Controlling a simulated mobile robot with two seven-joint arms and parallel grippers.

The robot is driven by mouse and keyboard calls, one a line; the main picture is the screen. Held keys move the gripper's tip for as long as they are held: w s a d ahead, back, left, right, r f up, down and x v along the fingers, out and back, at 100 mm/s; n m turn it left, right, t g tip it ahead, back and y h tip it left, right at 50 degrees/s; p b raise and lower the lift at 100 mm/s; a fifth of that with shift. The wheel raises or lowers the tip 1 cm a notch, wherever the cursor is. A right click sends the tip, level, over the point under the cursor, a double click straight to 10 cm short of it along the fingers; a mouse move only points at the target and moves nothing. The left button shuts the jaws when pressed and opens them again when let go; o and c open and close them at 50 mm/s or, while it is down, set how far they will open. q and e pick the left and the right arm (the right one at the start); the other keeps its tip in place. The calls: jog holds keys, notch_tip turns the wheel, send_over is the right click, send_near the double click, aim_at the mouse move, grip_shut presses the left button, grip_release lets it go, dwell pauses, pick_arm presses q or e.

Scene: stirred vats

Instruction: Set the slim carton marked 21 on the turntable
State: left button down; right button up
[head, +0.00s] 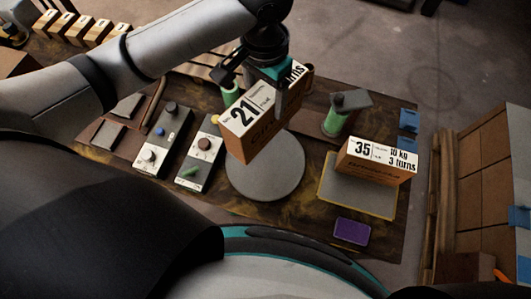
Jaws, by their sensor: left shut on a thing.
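The slim carton marked 21 (252,139) is brown with a white label on top. My left gripper (284,92) is shut on it from above. The carton hangs tilted in the picture over the far left part of the turntable (270,180), a round grey disc on the dark table. It hides part of the disc; I cannot tell whether it touches it. My right gripper is not in view.
A carton marked 35 (371,166) stands on a yellow-edged grey plate (345,197) to the right. Control boxes (200,155) with knobs stand left of the turntable. A green cylinder (335,122) stands behind it. A purple pad (352,231) lies at the front right.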

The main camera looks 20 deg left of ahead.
pick_arm(q)
notch_tip(320, 180, down, 20)
jog(key=b, duration=0.4)
jog(key=shift+f, duration=0.1)
dwell(0.3)
grip_release()
notch_tip(320, 180, up, 12)
jog(key=p, duration=0.2)
jog(key=shift+p, duration=0.3)
